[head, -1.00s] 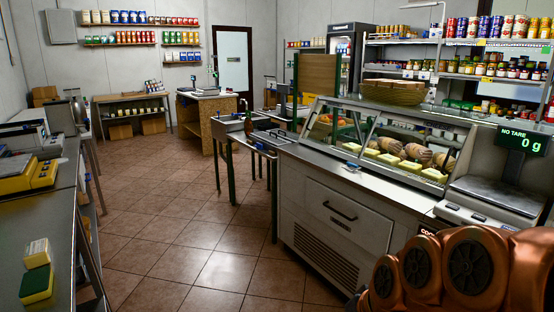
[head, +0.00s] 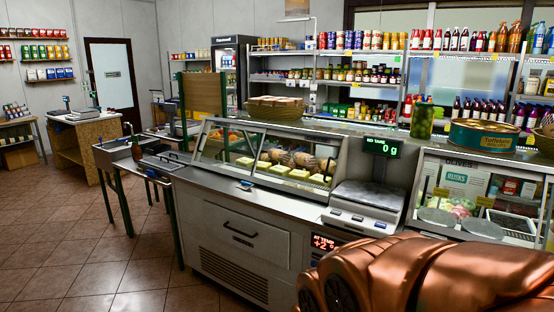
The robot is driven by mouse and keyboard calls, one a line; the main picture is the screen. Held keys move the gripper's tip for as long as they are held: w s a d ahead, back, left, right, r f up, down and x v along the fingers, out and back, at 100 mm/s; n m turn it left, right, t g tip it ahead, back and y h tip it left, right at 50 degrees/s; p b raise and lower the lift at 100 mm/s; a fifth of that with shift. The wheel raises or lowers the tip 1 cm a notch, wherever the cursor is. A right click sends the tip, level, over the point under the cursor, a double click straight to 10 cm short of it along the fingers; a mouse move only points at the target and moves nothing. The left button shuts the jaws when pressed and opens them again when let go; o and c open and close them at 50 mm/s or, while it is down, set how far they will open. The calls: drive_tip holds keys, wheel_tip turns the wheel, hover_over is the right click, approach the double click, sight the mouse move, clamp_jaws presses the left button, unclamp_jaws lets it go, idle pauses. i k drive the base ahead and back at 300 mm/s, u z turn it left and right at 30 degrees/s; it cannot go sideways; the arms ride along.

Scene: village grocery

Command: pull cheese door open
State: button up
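The refrigerated counter case (head: 243,137) stands in the middle of the head view, with sloping glass panels in metal frames. Several yellow cheese blocks (head: 279,169) and brown rounded pieces show behind the right-hand panel. I cannot tell from here whether a panel stands open or shut. A small blue-tipped item (head: 246,184) lies on the ledge below the glass. The cabinet front below has a drawer panel with a dark handle (head: 239,230). My copper-coloured arm fills the lower right corner. My gripper is out of view.
A scale (head: 368,196) with a green display stands right of the case. Farther right are a second glass case (head: 466,178), a pickle jar (head: 422,119) and a large tin (head: 483,135). A steel sink (head: 128,158) stands left. Tiled floor (head: 60,245) is clear at lower left.

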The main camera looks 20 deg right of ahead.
sight(331, 141)
drive_tip(key=z, duration=0.6)
drive_tip(key=i, duration=1.35)
drive_tip(key=u, duration=0.7)
drive_tip(key=i, duration=0.45)
drive_tip(key=u, duration=0.4)
